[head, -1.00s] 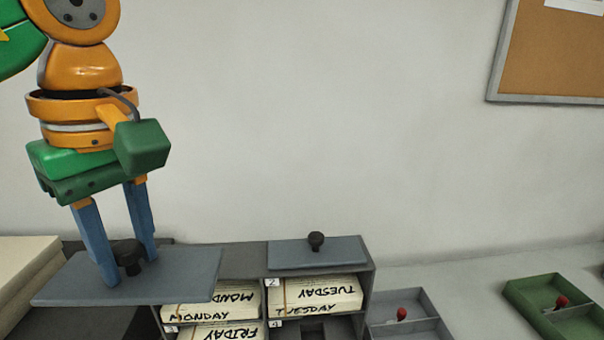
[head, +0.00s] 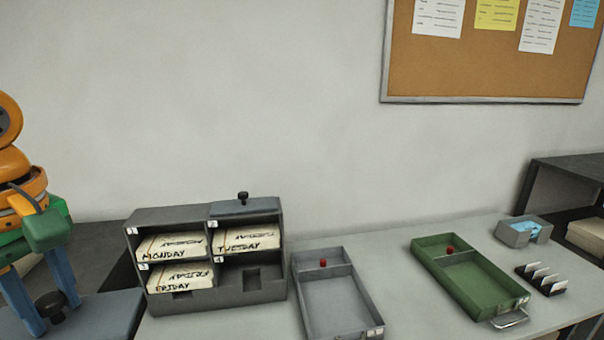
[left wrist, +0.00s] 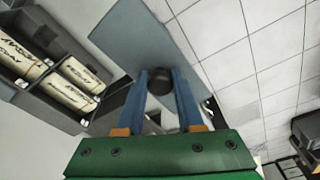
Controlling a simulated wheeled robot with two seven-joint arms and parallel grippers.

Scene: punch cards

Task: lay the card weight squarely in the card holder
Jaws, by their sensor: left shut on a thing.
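The card weight is a flat blue-grey plate (head: 105,312) with a black knob (head: 50,305). My left gripper (head: 56,314) is shut on the knob and holds the plate roughly level at the lower left of the head view, left of the card rack. The left wrist view shows the plate (left wrist: 135,35) beyond my blue fingers (left wrist: 161,82), with the knob between them. The picture's edge cuts off part of the plate in the head view. I cannot tell for sure which container is the card holder; a grey tray (head: 366,312) and a green tray (head: 440,245) stand open. My right gripper is not in view.
A grey rack (head: 135,220) holds card stacks in three compartments; its lower right one looks empty. A similar knobbed plate (head: 245,208) lies on top. A black card stand (head: 540,280) and a small grey box (head: 518,238) stand right. The table between the trays is clear.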

